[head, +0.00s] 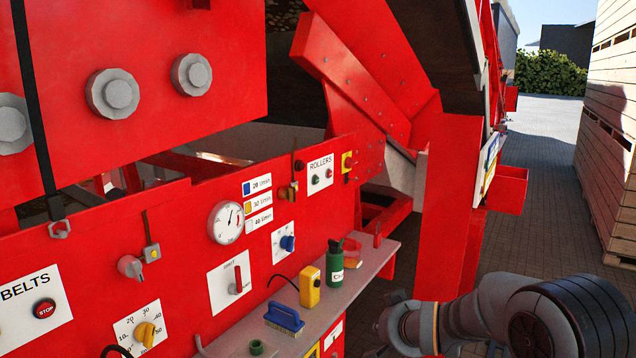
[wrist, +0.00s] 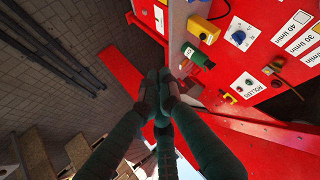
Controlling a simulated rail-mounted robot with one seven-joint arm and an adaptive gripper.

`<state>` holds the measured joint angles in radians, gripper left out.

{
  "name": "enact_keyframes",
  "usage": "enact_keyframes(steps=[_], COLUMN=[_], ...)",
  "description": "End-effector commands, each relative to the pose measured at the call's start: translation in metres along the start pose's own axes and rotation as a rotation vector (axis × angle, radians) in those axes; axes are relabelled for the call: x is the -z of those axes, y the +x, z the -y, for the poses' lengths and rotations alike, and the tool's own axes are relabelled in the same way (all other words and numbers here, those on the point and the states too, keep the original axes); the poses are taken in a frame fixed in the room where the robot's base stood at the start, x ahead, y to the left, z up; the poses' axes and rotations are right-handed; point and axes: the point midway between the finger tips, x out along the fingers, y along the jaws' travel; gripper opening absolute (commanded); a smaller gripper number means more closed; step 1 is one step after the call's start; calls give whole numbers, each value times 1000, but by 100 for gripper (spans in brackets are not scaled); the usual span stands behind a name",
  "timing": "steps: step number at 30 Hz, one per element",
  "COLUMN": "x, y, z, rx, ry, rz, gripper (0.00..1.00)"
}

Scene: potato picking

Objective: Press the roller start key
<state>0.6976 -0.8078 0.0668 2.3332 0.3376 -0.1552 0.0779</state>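The white ROLLERS panel (head: 320,162) is on the red machine wall, right of centre in the head view. It carries two small round keys, one green and one red, too small there for any marking to be read. The panel also shows at the right in the wrist view (wrist: 262,84), turned over by the camera's tilt. My gripper (wrist: 160,76) has its dark green fingers drawn together at the tips, with nothing seen between them. In the wrist picture it points left of the panel, apart from it. The head view does not clearly show the fingers.
A shelf (head: 356,281) juts out below the panel with a green bottle (head: 335,262), a yellow box (head: 309,288) and a blue brush (head: 284,318). A yellow-and-red switch (head: 347,162) sits beside the panel. Wooden crates (head: 610,130) stand right, across open paving.

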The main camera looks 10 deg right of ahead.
Motion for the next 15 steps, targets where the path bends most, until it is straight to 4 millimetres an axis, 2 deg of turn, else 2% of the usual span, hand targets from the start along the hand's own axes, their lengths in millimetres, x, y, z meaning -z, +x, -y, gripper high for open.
enact_keyframes(steps=[11,15], x=[0,12], y=[0,8], z=[0,-2], rx=[0,-12], ry=[0,-59], rz=[0,-33], gripper=[0,0])
